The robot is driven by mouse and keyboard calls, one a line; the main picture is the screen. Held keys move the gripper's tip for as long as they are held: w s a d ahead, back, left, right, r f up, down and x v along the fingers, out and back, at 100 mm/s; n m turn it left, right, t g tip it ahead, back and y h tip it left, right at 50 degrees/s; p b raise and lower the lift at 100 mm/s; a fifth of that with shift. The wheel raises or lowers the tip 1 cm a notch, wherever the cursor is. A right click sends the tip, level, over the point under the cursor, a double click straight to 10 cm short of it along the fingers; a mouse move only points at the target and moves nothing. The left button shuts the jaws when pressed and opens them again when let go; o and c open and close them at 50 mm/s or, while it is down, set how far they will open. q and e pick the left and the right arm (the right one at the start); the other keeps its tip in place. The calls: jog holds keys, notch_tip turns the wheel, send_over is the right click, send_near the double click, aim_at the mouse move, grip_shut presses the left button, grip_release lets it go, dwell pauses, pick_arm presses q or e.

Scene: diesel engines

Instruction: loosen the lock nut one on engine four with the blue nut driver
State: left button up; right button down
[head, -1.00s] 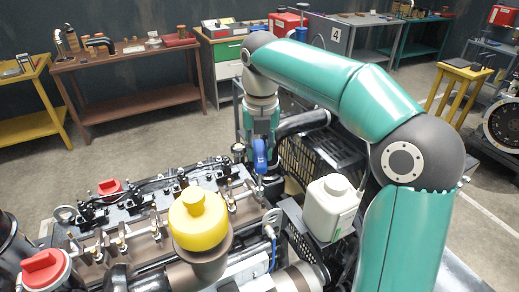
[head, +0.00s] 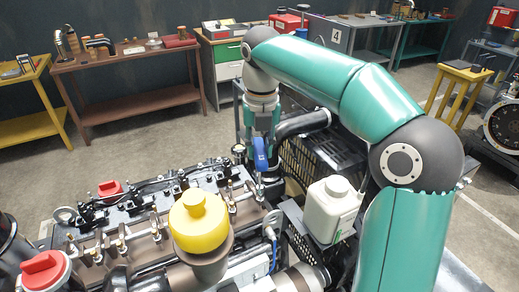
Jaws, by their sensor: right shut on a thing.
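My right gripper (head: 262,133) points down at the far right corner of the engine (head: 130,225). It is shut on the blue nut driver (head: 260,154), which hangs upright with its blue handle showing. The driver's lower end is over the row of rocker parts on the engine top, and I cannot tell whether it touches a nut. The lock nuts are too small to make out one by one. A sign with the number 4 (head: 337,33) stands on a bench behind. My left gripper is not in view.
A yellow cap (head: 198,220) rises from the engine's middle, with red caps (head: 43,270) to the left. A white reservoir (head: 331,209) and a black slatted guard (head: 301,160) stand right of the driver. Benches line the back wall.

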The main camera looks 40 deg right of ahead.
jog(key=shift+s+r, duration=0.1)
jog(key=shift+r, duration=3.7)
